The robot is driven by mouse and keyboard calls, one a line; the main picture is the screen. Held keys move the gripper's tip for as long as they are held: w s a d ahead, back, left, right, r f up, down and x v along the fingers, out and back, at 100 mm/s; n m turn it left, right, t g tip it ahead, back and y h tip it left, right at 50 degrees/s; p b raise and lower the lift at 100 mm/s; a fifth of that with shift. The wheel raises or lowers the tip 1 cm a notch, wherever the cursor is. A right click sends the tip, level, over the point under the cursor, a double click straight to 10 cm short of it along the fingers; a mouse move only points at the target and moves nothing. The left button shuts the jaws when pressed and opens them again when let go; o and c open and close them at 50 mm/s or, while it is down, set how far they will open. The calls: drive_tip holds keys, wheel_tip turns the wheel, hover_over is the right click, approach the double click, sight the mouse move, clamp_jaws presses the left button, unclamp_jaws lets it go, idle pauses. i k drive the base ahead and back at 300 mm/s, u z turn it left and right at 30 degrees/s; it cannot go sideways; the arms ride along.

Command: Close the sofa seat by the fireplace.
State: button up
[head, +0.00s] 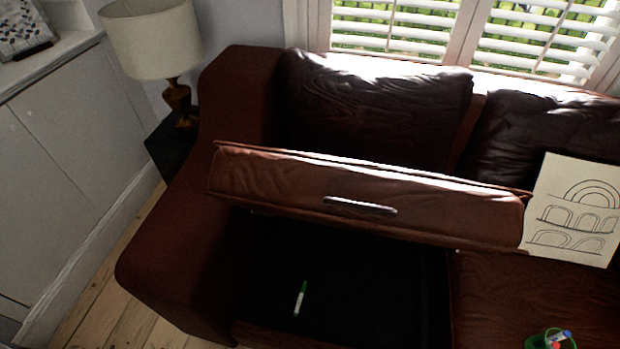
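A dark red-brown leather sofa (172,255) stands below the window. Its left seat (270,178) is raised and tilted up, with a metal handle (360,206) on its front face. Below the raised seat a dark storage space (350,290) is open. A green and white marker (300,298) lies inside it. The right seat (540,300) is down. No fireplace can be made out in this view. My gripper is not in view.
A white card with drawn arches (575,205) leans on the sofa at right. A green cup with pens (550,340) sits at the lower right. A lamp (150,40) stands on a dark side table (168,148) at left. Bare floorboards (115,310) show between the white cabinet (75,130) and the sofa.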

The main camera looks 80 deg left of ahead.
sight(448, 213)
drive_tip(key=u, duration=2.15)
